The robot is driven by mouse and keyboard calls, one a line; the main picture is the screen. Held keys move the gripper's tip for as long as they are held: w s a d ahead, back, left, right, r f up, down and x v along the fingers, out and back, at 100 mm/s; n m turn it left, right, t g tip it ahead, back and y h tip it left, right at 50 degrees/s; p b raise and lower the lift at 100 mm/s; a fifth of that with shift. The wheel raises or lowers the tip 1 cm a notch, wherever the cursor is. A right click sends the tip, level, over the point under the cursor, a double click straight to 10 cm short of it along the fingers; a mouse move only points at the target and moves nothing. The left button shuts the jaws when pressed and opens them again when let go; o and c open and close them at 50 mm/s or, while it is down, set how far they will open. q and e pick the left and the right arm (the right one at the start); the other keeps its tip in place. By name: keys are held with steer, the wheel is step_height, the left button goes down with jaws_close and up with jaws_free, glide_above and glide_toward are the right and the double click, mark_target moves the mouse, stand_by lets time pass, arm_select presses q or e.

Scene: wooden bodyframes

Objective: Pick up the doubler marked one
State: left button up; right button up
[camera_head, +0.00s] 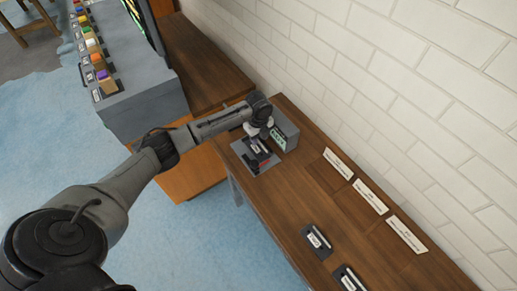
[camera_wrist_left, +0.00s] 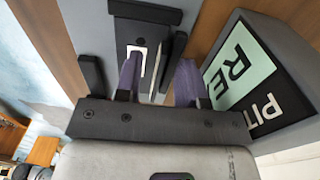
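My left gripper (camera_head: 260,138) is over a small dark fixture (camera_head: 245,158) on the wooden table, beside a grey box with a pale green screen (camera_head: 279,138). In the left wrist view its two purple-grey fingers (camera_wrist_left: 158,80) stand apart, with a thin upright plate (camera_wrist_left: 176,55) between them and gaps beside it; a firm grip does not show. A dark piece with a pale label (camera_head: 262,147) sits in the fixture under the gripper. Two dark pieces with white labels, one (camera_head: 317,241) and another (camera_head: 349,280), lie nearer on the table. Their markings are too small to read. My right gripper is out of view.
Several white cards (camera_head: 370,196) lie along the table's wall side. A grey console (camera_head: 145,105) with several coloured blocks stands at the left. A white brick wall (camera_head: 380,65) bounds the table. The table's middle (camera_head: 290,190) is clear.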

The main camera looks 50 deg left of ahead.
arm_select(q)
steer(key=shift+f, duration=0.45)
steer(key=shift+c, duration=0.4)
jaws_close()
steer(key=shift+r, duration=0.1)
